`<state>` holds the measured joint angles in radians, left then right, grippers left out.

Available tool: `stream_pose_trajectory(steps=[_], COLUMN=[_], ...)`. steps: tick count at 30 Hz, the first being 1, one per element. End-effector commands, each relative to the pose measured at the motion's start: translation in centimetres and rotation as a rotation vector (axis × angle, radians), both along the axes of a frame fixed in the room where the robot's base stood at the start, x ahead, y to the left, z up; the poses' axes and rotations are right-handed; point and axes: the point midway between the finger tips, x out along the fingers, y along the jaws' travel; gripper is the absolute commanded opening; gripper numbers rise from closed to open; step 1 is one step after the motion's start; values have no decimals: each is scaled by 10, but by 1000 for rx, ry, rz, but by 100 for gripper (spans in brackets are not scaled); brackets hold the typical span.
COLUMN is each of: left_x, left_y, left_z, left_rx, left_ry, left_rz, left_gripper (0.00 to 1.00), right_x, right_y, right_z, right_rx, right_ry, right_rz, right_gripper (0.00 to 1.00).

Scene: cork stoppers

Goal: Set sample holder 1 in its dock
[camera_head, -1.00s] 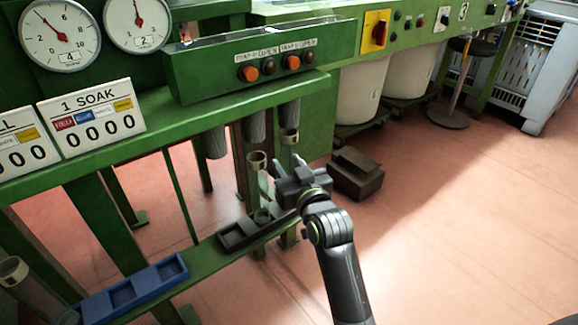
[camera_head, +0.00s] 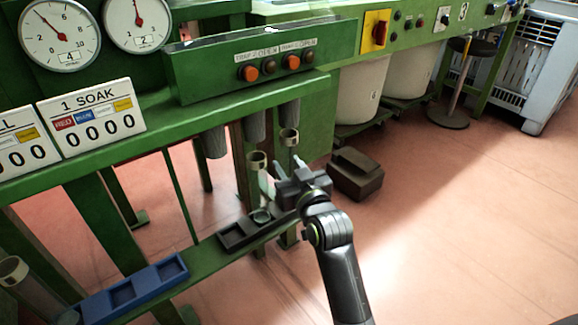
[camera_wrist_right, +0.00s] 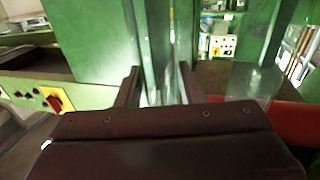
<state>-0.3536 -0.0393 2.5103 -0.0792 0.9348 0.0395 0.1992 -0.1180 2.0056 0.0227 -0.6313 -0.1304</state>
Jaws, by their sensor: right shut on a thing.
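My right gripper (camera_head: 286,168) is by the front of the green machine, its fingers pointing up and away. It is shut on a clear tube-like holder; in the right wrist view this holder (camera_wrist_right: 163,65) stands between the fingers. A round base shows over the dark dock tray (camera_head: 233,238) below. Number labels on the holders are not legible. My left gripper is out of view.
A blue tray (camera_head: 135,292) lies on the low green rail, with another clear holder (camera_head: 14,271) at its left. Grey cylinders (camera_head: 255,126) hang under the button panel (camera_head: 245,85). A dark box (camera_head: 356,175) is on the floor. The floor at right is clear.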

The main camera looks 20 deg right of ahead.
Motion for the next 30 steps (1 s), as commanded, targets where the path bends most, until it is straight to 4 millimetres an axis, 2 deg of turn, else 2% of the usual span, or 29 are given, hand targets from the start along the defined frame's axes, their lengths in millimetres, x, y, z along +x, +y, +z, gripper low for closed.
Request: stream_pose_trajectory(steps=[30], left_x=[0], left_y=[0], left_z=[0], left_rx=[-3], left_ry=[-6], left_rz=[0], left_gripper=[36], right_x=[0], right_y=[0], right_z=[-7], right_rx=[1], right_ry=[0], right_rz=[0], right_gripper=[12])
